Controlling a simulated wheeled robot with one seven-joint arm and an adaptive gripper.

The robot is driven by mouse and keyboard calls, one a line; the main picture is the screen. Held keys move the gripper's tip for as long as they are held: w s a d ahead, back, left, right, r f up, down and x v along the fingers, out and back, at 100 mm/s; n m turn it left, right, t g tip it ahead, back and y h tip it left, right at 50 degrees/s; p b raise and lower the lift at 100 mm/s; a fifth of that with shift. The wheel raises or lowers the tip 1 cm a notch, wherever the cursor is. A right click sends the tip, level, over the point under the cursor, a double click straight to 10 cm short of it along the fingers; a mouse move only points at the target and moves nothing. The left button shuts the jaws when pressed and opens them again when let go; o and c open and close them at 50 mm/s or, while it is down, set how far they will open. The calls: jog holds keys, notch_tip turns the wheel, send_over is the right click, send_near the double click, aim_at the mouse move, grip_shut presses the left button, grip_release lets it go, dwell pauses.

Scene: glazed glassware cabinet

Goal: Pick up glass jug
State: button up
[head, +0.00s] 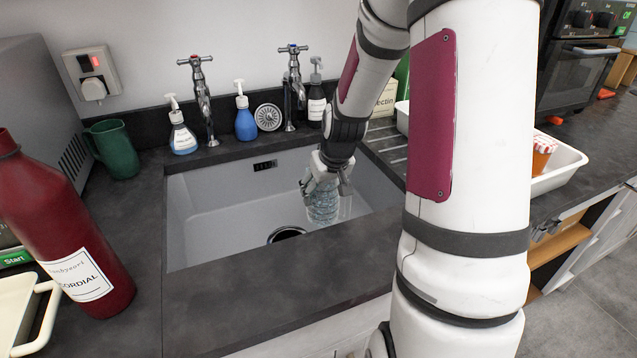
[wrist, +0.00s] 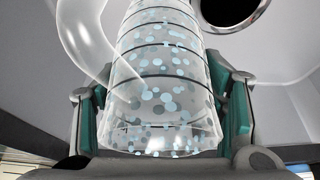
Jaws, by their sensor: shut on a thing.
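The glass jug (head: 322,206) is clear with pale blue dots and dark rings, and is inside the sink, below my gripper (head: 326,183). In the wrist view the jug (wrist: 165,85) fills the space between the two fingers of my gripper (wrist: 168,110), with its clear handle curving out to the left. My gripper is shut on the jug near its rim. The jug's base is partly hard to make out, and I cannot tell whether it touches the sink floor.
The white sink (head: 225,225) has a dark drain (head: 287,234) left of the jug; taps and soap bottles (head: 245,118) stand behind it. A red cordial bottle (head: 65,235) and a green mug (head: 113,149) stand at left. A white tray (head: 560,165) is at right. The front counter (head: 270,305) is clear.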

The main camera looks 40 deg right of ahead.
aim_at(330, 204)
jog(key=shift+s+a+r+p, duration=0.1)
jog(key=shift+s+a+p, duration=0.1)
jog(key=shift+s, duration=0.55)
jog(key=shift+s+a+r+p, duration=0.1)
jog(key=shift+s+a, duration=0.05)
jog(key=shift+s, duration=0.6)
jog(key=shift+s+a+r+p, duration=0.1)
jog(key=shift+s+a, duration=0.1)
jog(key=shift+s, duration=0.55)
